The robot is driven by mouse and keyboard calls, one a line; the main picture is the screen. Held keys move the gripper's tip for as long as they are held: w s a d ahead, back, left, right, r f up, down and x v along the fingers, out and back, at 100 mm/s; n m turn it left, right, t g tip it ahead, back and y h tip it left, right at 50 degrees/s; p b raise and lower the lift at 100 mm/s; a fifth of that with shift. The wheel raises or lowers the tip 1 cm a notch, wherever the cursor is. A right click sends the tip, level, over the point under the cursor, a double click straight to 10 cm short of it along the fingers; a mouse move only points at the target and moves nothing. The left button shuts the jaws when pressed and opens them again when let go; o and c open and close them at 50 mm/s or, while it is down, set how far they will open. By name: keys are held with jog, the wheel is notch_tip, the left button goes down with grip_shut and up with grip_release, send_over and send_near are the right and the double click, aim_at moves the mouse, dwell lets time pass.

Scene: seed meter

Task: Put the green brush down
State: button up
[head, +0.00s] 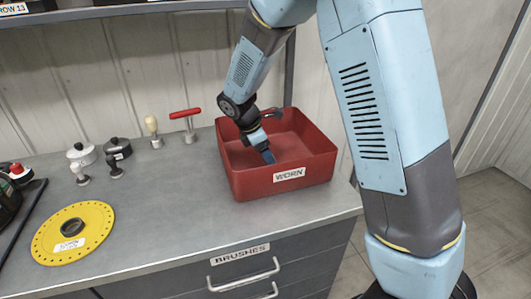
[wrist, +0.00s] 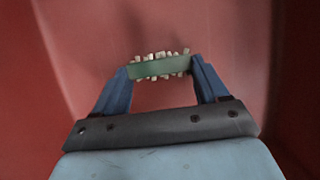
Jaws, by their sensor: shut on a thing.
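In the head view my gripper (head: 267,154) reaches down inside the red bin (head: 285,185) labelled WORN. The brush cannot be made out in the head view. In the wrist view the red walls and floor of the bin (wrist: 90,40) fill the background. I cannot tell whether the brush touches the bin floor.
A yellow disc (head: 92,228) lies on the grey bench (head: 170,225) at the left. A drawer labelled BRUSHES (head: 225,270) is shut below the bench.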

jog(key=shift+f, duration=0.1)
jog(key=o, duration=1)
jog(key=shift+o, duration=0.2)
jog(key=v, duration=1.2)
jog(key=s+d+r+m+y, duration=0.2)
jog(key=s+d+r+m, duration=0.3)
jog(key=d, duration=0.3)
jog(key=s+d+r+m+y, duration=0.1)
jog(key=s+d+r+m, duration=0.4)
jog(key=d, duration=0.3)
jog(key=s+d+r+m+t, duration=0.1)
jog(key=s+d+m+t, duration=0.1)
jog(key=s+d+m, duration=0.2)
jog(key=s+d+r+m+t+y, duration=0.1)
jog(key=s+d+m, duration=0.4)
jog(key=s, duration=0.5)
jog(key=shift+s+d+r+m+t, duration=0.35)
jog(key=shift+m+t, duration=0.25)
jog(key=shift+m, duration=0.5)
